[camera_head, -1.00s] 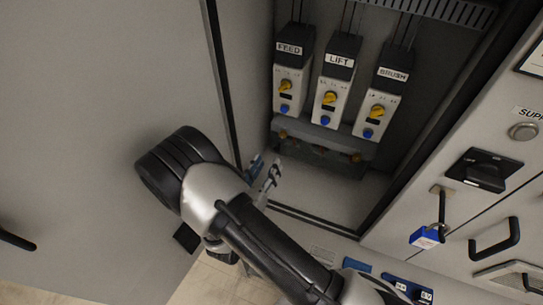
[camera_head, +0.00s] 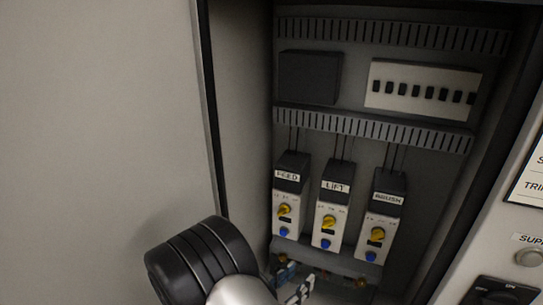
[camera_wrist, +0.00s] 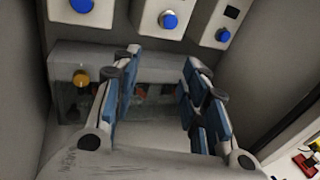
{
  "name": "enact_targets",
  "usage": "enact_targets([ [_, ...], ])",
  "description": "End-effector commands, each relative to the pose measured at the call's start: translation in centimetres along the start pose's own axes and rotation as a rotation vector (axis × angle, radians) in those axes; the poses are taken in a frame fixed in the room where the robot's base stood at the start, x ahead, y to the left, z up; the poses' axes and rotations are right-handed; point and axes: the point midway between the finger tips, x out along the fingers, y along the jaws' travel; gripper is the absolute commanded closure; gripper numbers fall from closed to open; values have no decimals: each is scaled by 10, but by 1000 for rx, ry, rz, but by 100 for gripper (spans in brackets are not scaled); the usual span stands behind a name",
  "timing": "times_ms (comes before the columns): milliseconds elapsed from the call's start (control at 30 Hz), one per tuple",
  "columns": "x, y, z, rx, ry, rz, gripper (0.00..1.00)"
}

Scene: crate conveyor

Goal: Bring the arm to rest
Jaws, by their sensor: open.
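My gripper (camera_head: 291,284) is at the lower front of the open cabinet in the head view, partly hidden by my arm and the picture's lower edge. In the wrist view my gripper (camera_wrist: 160,95) shows two blue-padded fingers spread apart with nothing between them. Beyond the fingers is a grey terminal block (camera_wrist: 66,62) with an orange-yellow knob. Above it are the lower ends of the modules with blue buttons. The fingers look apart from the modules; whether they touch the block I cannot tell.
The cabinet holds modules labelled FEED (camera_head: 287,190), LIFT (camera_head: 333,207) and BRUSH (camera_head: 382,218), each with a yellow knob and blue button. A breaker strip (camera_head: 422,90) and a dark box (camera_head: 309,77) sit above. The open cabinet door (camera_head: 100,120) fills the left. A switch panel (camera_head: 505,250) stands right.

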Motion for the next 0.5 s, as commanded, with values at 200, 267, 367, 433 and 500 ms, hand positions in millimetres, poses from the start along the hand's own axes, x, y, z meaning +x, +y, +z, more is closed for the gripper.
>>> enact_targets([
  [200, 28, -92, 58, 303, 143, -389, 60],
  [267, 28, -116, 67, 391, 185, -486, 60],
  [367, 22, -153, 78, 546, 256, -641, 60],
  [433, 15, -176, 84, 660, 306, -743, 60],
  [500, 5, -196, 87, 777, 357, -839, 60],
])
